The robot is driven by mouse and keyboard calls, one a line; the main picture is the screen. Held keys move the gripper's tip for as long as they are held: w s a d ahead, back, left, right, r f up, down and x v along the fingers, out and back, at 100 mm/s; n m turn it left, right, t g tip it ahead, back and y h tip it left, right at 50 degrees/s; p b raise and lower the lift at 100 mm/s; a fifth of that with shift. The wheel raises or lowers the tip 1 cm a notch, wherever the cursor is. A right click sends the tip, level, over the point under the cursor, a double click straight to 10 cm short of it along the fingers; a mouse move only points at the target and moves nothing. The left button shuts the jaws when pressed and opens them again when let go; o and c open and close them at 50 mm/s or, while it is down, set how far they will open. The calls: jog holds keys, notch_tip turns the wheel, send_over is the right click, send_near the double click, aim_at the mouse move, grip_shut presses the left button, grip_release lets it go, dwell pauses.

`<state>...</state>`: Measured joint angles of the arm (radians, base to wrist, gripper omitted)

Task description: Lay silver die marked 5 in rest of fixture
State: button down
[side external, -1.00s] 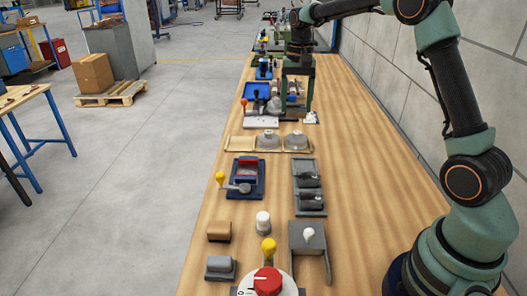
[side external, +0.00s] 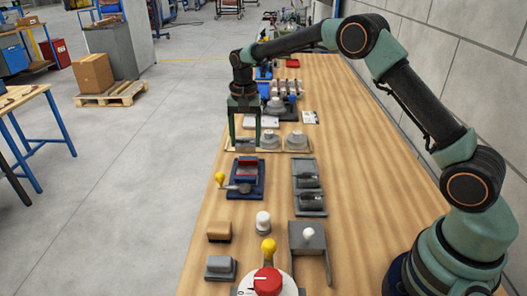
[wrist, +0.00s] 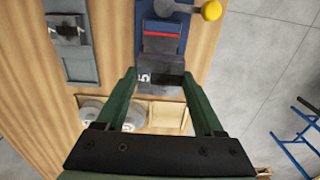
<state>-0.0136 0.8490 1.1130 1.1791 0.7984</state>
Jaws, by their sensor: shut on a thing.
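My gripper (side external: 244,148) is shut on the silver die marked 5, a small grey block that shows between the fingertips in the wrist view (wrist: 152,88), with part of a 5 visible at its left. The side view shows my gripper pointing down over the left end of the tan tray (side external: 229,145). The fixture (side external: 245,191) is a blue base with a red strip and a lever with a yellow knob (side external: 220,177). In the wrist view the fixture (wrist: 143,22) lies just beyond the fingertips. The die partly covers its near end, so contact is unclear.
Two round grey pieces (side external: 296,140) stand in the tray right of my gripper. A grey plate with dark clamps (side external: 309,187) lies right of the fixture. A red dial (side external: 267,281), knobs and blocks stand nearer the camera. Bare bench lies at far right.

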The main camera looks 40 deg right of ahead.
send_over(247, 172)
jog(key=shift+f, duration=2.85)
jog(key=shift+w+f, duration=0.1)
jog(key=shift+f, duration=1)
grip_release()
jog(key=shift+f, duration=0.1)
notch_tip(247, 172, up, 12)
jog(key=shift+r, duration=0.1)
